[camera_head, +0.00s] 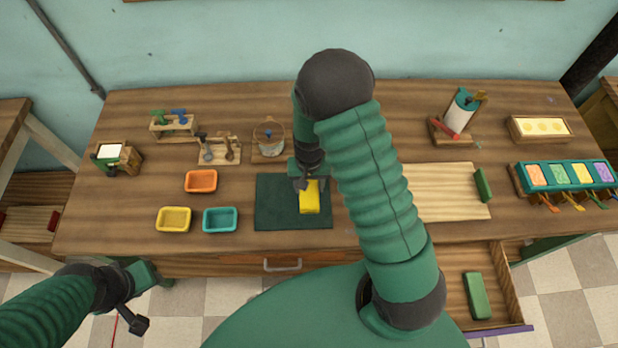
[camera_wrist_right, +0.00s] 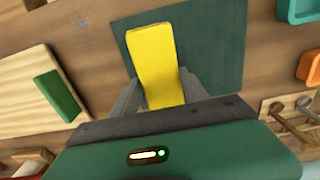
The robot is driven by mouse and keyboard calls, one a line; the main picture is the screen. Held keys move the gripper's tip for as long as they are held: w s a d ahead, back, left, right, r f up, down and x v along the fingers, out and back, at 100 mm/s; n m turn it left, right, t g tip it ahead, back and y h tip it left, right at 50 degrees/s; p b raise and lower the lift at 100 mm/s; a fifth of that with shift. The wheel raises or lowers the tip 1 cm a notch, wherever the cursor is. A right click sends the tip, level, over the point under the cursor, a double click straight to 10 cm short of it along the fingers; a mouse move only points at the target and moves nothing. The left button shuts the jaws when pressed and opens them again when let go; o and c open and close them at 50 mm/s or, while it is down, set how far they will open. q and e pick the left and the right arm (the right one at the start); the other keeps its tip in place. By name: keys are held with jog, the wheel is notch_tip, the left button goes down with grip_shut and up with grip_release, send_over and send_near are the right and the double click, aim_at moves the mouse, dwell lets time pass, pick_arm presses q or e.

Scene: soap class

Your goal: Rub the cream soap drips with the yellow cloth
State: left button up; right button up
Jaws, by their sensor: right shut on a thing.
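The yellow cloth (camera_head: 310,200) is a folded oblong at the dark green mat (camera_head: 275,215) on the table. My right gripper (camera_head: 304,186) is shut on the cloth's end and points down at the mat. I cannot tell whether the cloth touches the mat. I cannot make out any cream soap drips; my right arm hides part of the table. My left gripper (camera_head: 138,300) is in front of the table at the lower left, away from the cloth; its jaws are unclear.
Orange (camera_head: 201,181), yellow (camera_head: 174,219) and teal trays (camera_head: 220,220) stand left of the mat. A pale board (camera_head: 445,195) with a green block (camera_head: 483,185) lies to the right. An open drawer (camera_head: 510,285) holds a green bar (camera_head: 477,296). Tool racks line the back.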

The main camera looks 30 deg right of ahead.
jog(key=shift+d+r+p, duration=0.2)
jog(key=shift+r+p, duration=0.45)
jog(key=shift+r, duration=0.4)
jog(key=shift+a, duration=0.15)
